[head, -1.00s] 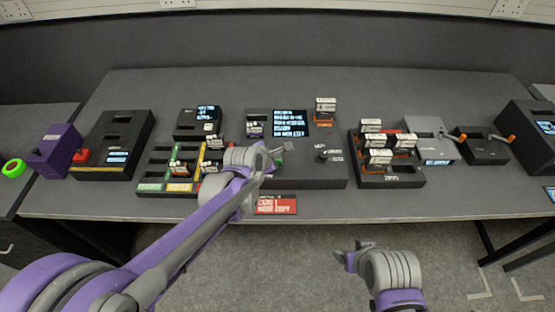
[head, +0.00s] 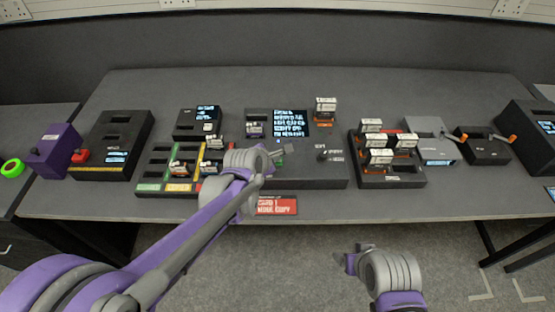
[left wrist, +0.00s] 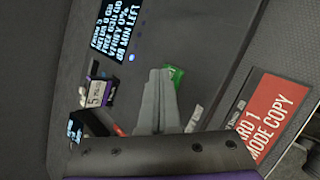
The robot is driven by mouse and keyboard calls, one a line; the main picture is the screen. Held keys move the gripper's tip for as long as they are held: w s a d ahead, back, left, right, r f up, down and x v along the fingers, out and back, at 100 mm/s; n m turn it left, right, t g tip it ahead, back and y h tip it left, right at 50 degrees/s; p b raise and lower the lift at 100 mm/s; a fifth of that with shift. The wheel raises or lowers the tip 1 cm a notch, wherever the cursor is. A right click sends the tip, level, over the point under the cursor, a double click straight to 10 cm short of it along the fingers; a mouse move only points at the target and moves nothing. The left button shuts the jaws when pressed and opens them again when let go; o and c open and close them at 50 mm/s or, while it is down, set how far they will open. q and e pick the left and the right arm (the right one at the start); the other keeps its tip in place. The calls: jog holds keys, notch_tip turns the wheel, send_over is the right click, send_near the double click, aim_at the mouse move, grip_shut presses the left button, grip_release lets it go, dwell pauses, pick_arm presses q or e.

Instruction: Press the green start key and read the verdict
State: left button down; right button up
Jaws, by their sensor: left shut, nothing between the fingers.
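The green start key (head: 280,162) is on the black copier unit (head: 315,176). It also shows in the left wrist view (left wrist: 175,76), partly hidden behind the fingers. My left gripper (head: 284,148) is shut and empty, with its fingertips close beside the key; I cannot tell whether they touch it. The unit's screen (head: 291,123) is lit with several lines of text. In the left wrist view the screen (left wrist: 117,27) is cut off, with "VERIFY 0%" and "MIN LEFT" legible. My right gripper (head: 352,258) is in front of the table edge, apart from everything; its jaw opening is unclear.
A red card reading "CARD 1 MODE COPY" (head: 276,206) is at the table's front edge. A card rack (head: 402,181) stands right of the unit. A tray with coloured strips (head: 148,187) stands to the left. A small knob (head: 322,156) stands on the unit.

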dwell(0.4)
pick_arm(q)
jog(key=shift+r+p, duration=0.6)
jog(key=shift+r, duration=0.25)
jog(key=shift+r+p, duration=1.5)
jog(key=shift+r, duration=1.1)
